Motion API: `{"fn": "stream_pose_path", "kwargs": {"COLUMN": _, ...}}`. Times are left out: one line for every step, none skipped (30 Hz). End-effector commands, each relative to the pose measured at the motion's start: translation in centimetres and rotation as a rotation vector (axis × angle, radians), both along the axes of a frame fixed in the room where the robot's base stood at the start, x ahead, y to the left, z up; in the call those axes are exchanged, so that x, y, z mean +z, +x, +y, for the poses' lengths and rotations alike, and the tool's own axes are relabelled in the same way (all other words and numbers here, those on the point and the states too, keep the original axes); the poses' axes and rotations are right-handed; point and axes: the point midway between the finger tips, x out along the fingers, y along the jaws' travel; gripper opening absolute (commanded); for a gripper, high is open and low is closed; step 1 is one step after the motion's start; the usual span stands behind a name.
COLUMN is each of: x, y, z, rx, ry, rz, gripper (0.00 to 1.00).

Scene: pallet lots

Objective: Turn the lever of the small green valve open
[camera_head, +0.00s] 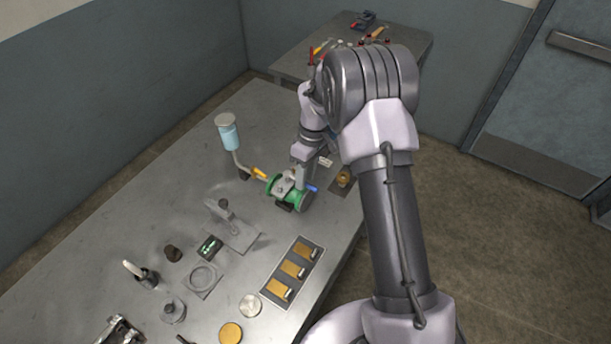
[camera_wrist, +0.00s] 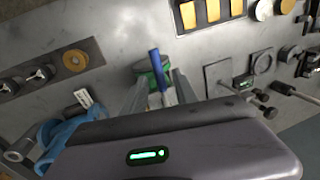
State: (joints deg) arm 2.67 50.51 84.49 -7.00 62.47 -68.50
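The small green valve (camera_head: 277,186) stands on the grey metal table, with a blue lever (camera_head: 311,188) at its right and a yellow-orange handle (camera_head: 260,174) at its left. My gripper (camera_head: 298,184) is over the valve, pointing down, and hides part of it. In the wrist view, the blue lever (camera_wrist: 155,66) runs between the two fingers of my gripper (camera_wrist: 158,98). The fingers are apart, with gaps visible beside the lever. The green body (camera_wrist: 144,68) shows behind the lever, partly hidden. Contact with the lever cannot be told.
A bottle with blue liquid (camera_head: 228,134) stands on a bent pipe left of the valve. A grey stand (camera_head: 235,236), a plate with several yellow blocks (camera_head: 275,286) and round discs (camera_head: 250,305) lie nearer. A brass fitting (camera_head: 344,177) sits right of the valve. A second table (camera_head: 294,66) holds tools.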

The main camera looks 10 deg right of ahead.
Motion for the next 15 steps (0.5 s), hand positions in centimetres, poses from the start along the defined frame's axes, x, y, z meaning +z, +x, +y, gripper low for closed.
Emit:
{"fn": "stream_pose_path", "kwargs": {"x": 0.0, "y": 0.0, "z": 0.0, "rx": 0.0, "ry": 0.0, "rz": 0.0, "gripper": 0.35}}
{"fn": "stream_pose_path", "kwargs": {"x": 0.0, "y": 0.0, "z": 0.0, "rx": 0.0, "ry": 0.0, "rz": 0.0, "gripper": 0.35}}
{"fn": "stream_pose_path", "kwargs": {"x": 0.0, "y": 0.0, "z": 0.0, "rx": 0.0, "ry": 0.0, "rz": 0.0, "gripper": 0.35}}
{"fn": "stream_pose_path", "kwargs": {"x": 0.0, "y": 0.0, "z": 0.0, "rx": 0.0, "ry": 0.0, "rz": 0.001, "gripper": 0.35}}
{"fn": "stream_pose_path", "kwargs": {"x": 0.0, "y": 0.0, "z": 0.0, "rx": 0.0, "ry": 0.0, "rz": 0.0, "gripper": 0.35}}
{"fn": "stream_pose_path", "kwargs": {"x": 0.2, "y": 0.0, "z": 0.0, "rx": 0.0, "ry": 0.0, "rz": 0.0, "gripper": 0.35}}
{"fn": "stream_pose_path", "kwargs": {"x": 0.5, "y": 0.1, "z": -0.1, "rx": 0.0, "ry": 0.0, "rz": 0.0, "gripper": 0.35}}
{"fn": "stream_pose_path", "kwargs": {"x": 1.0, "y": 0.1, "z": -0.1, "rx": 0.0, "ry": 0.0, "rz": 0.0, "gripper": 0.35}}
{"fn": "stream_pose_path", "kwargs": {"x": 1.9, "y": 0.3, "z": -0.2, "rx": 0.0, "ry": 0.001, "rz": -0.002, "gripper": 0.35}}
{"fn": "stream_pose_path", "kwargs": {"x": 2.7, "y": 0.4, "z": -0.3, "rx": -0.002, "ry": 0.0, "rz": -0.003, "gripper": 0.35}}
{"fn": "stream_pose_path", "kwargs": {"x": 3.6, "y": 0.5, "z": -0.5, "rx": -0.002, "ry": 0.0, "rz": -0.004, "gripper": 0.35}}
{"fn": "stream_pose_path", "kwargs": {"x": 5.0, "y": 0.7, "z": -0.7, "rx": -0.002, "ry": 0.0, "rz": -0.004, "gripper": 0.35}}
{"fn": "stream_pose_path", "kwargs": {"x": 6.0, "y": 0.8, "z": -0.8, "rx": -0.003, "ry": 0.001, "rz": -0.004, "gripper": 0.35}}
{"fn": "stream_pose_path", "kwargs": {"x": 7.1, "y": 1.0, "z": -1.0, "rx": -0.002, "ry": 0.0, "rz": -0.004, "gripper": 0.35}}
{"fn": "stream_pose_path", "kwargs": {"x": 8.5, "y": 1.2, "z": -1.2, "rx": -0.003, "ry": 0.0, "rz": -0.004, "gripper": 0.35}}
